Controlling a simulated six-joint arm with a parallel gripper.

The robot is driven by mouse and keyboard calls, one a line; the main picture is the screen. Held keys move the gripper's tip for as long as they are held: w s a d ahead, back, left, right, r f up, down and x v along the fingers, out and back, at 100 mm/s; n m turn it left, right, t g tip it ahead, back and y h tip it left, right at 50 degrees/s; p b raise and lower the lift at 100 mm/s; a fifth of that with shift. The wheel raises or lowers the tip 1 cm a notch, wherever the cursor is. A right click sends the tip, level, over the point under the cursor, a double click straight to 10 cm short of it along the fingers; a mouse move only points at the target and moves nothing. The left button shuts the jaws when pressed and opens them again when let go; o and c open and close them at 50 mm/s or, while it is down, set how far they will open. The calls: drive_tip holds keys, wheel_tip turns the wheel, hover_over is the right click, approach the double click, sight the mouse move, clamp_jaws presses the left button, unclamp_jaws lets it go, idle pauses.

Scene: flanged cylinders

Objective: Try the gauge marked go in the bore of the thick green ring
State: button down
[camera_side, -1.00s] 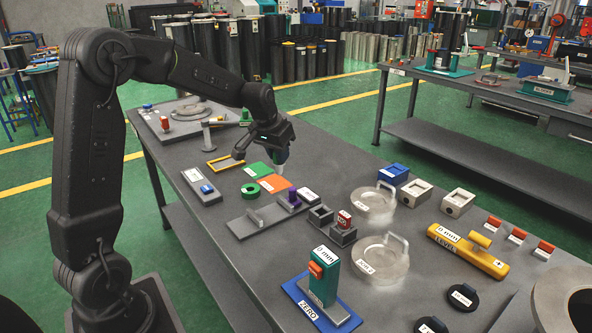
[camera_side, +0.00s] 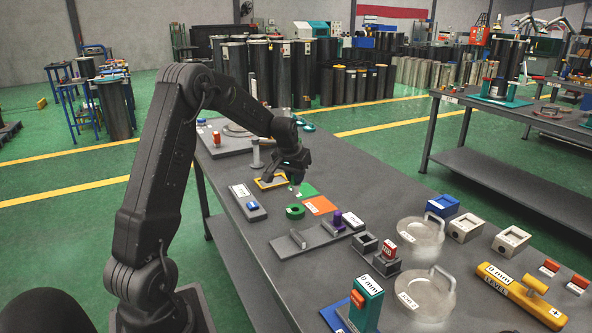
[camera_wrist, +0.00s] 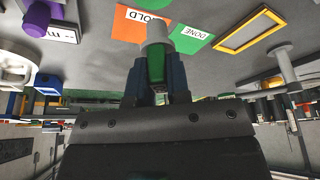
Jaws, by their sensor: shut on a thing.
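My gripper (camera_side: 293,178) is shut on a gauge with a green handle (camera_wrist: 156,68) and a pale grey cylindrical end (camera_wrist: 158,32). In the wrist view this end points away from the jaws. Any marking on the gauge is unreadable here. The thick green ring (camera_side: 295,211) lies flat on the table, just in front of the green mat. The gauge hangs above the mat area, behind the ring and apart from it in the side view.
A green DONE mat (camera_wrist: 192,39) and orange HOLD mat (camera_wrist: 149,21) lie near the ring. A yellow-framed tray (camera_side: 271,181) is behind. A grey fixture with a purple part (camera_side: 337,220) stands in front.

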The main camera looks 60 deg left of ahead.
sight(294, 191)
drive_tip(key=shift+f, duration=2.15)
drive_tip(key=shift+f, duration=1.6)
idle(1.0)
drive_tip(key=shift+r, duration=0.2)
idle(1.0)
drive_tip(key=shift+r, duration=3.35)
